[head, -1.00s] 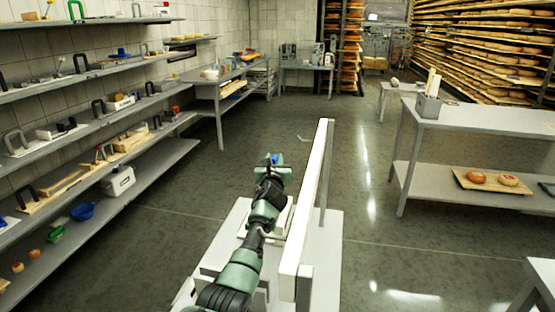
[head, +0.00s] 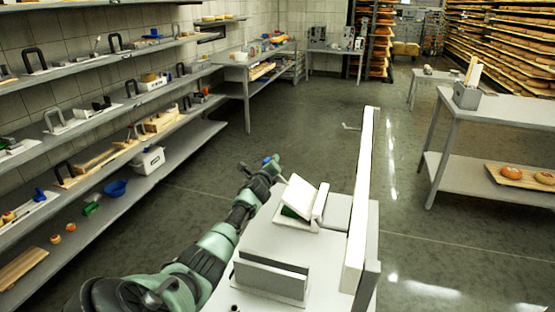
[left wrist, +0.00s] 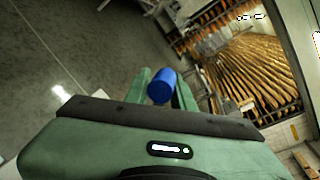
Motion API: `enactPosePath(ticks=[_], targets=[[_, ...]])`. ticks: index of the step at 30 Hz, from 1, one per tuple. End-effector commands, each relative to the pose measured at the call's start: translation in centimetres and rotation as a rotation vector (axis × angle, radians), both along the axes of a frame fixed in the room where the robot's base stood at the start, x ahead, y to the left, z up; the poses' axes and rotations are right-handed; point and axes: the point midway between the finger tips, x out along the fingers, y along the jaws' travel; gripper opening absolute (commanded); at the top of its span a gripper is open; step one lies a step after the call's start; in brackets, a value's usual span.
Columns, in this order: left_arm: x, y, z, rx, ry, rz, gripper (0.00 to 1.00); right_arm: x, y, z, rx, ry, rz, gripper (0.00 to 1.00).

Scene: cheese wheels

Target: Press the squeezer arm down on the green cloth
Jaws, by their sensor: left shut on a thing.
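The squeezer stands on the white table (head: 255,235) in the head view. Its pale arm plate (head: 305,195) is tilted, with its raised edge towards the upper left. The green cloth (head: 290,212) shows under the plate, and most of it is hidden. My left gripper (head: 273,166) is just beyond the plate's raised side, shut on a blue handle (left wrist: 161,86), which shows as a blue cylinder between the fingers in the left wrist view. Whether the handle joins the plate is hidden by the gripper. My right gripper is not in view.
A tall white board (head: 361,205) runs along the table's right side. A grey-white block (head: 270,277) stands at the table's front. Shelves with tools line the left wall (head: 130,180). A bench (head: 505,120) stands at right, with open floor between.

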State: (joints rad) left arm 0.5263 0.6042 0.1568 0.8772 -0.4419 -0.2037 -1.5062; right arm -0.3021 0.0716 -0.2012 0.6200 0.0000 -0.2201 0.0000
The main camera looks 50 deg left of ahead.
Motion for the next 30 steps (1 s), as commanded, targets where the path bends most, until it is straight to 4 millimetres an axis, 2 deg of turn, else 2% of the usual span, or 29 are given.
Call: enactPosePath(ticks=[1,9,24,25,30], targets=[[-0.3,0.6,-0.5,-0.018,-0.009,0.007,0.0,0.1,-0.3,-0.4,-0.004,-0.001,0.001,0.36],[-0.8,1.5,-1.9,-0.09,-0.05,0.006,0.0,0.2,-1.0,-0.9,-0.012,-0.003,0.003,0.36],[-0.9,1.6,-2.1,-0.104,-0.058,0.006,0.0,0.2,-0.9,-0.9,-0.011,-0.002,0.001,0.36],[-0.9,1.6,-2.1,-0.104,-0.058,0.006,0.29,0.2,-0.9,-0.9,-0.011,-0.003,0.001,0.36],[-0.8,1.5,-2.1,-0.104,-0.058,0.003,0.32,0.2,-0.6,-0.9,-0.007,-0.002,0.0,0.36]])
